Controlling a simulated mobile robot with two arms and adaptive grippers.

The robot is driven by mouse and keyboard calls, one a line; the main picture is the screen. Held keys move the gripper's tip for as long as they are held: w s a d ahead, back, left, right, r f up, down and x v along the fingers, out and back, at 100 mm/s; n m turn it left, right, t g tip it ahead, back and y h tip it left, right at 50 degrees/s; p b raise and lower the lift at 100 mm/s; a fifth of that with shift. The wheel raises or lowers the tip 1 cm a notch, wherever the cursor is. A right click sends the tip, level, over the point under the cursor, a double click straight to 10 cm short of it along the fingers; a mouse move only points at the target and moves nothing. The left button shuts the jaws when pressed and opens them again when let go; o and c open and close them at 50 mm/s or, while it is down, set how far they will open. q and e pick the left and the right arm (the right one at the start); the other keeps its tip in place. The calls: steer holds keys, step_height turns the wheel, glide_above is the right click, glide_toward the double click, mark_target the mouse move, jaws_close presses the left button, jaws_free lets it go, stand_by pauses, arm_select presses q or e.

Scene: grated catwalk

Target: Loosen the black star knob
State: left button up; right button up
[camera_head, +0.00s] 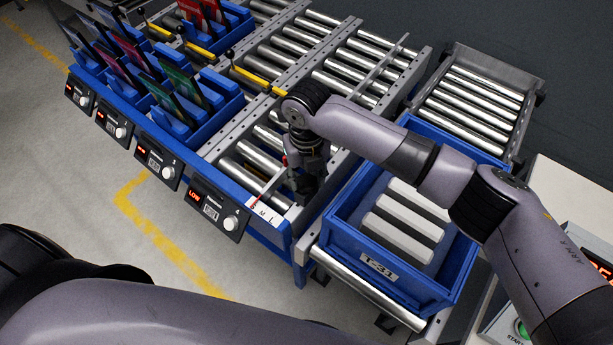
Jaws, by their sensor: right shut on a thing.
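My right gripper (303,188) points down at the front end of the nearest roller lane, beside the white S M L scale (263,211). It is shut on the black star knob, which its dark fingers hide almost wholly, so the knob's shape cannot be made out. A thin red-tipped pointer (269,186) lies just left of the gripper, at the scale. My left arm crosses the bottom left of the view, and its gripper is out of frame.
A blue crate marked T-31 (378,268) holding grey-white bars stands close to the right of the gripper. Blue card bins (190,125) and small display boxes (215,208) line the left side. A control panel (520,325) is at the lower right.

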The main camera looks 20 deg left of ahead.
mark_target(307, 181)
steer(key=shift+n, duration=0.9)
steer(key=o, duration=1.2)
steer(key=shift+r, duration=0.1)
step_height(307, 181, up, 12)
steer(key=shift+f, duration=0.1)
